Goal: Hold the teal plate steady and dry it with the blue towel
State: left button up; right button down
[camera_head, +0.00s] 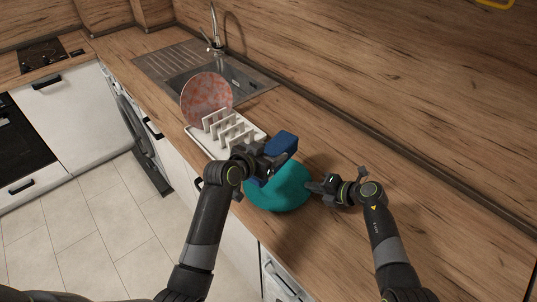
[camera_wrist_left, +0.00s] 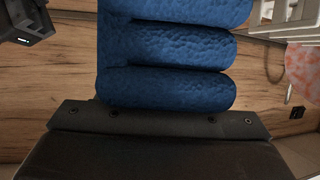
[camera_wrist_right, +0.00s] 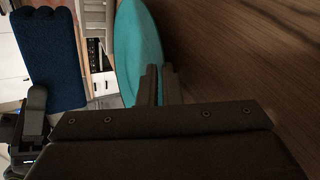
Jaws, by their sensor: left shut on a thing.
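The teal plate (camera_head: 282,196) is held tilted near the counter's front edge, partly hidden by my left gripper; it also shows edge-on in the right wrist view (camera_wrist_right: 137,50). My right gripper (camera_head: 314,187) is at the plate's right side, its fingers (camera_wrist_right: 160,82) close together on the rim. My left gripper (camera_head: 262,160) is above the plate, shut on the folded blue towel (camera_head: 284,143). The towel fills the middle of the left wrist view (camera_wrist_left: 165,55) and is at the left of the right wrist view (camera_wrist_right: 50,60). I see a gap between towel and plate in the right wrist view.
A white dish rack (camera_head: 240,133) stands behind my left gripper, with a red-patterned plate (camera_head: 207,98) upright at its far end. The sink (camera_head: 215,80) and faucet (camera_head: 214,35) lie beyond. The wooden counter to the right (camera_head: 430,190) is clear.

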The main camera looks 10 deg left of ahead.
jog(key=shift+f, duration=0.1)
jog(key=c, duration=1.5)
grip_release()
jog(key=shift+s, duration=0.1)
jog(key=shift+c, duration=0.2)
jog(key=shift+d, duration=0.15)
jog(key=shift+s+d, duration=0.15)
jog(key=shift+d, duration=0.25)
jog(key=v, duration=1.1)
jog(key=shift+a+r, duration=0.15)
jog(key=shift+r, duration=0.2)
jog(key=shift+a, duration=0.1)
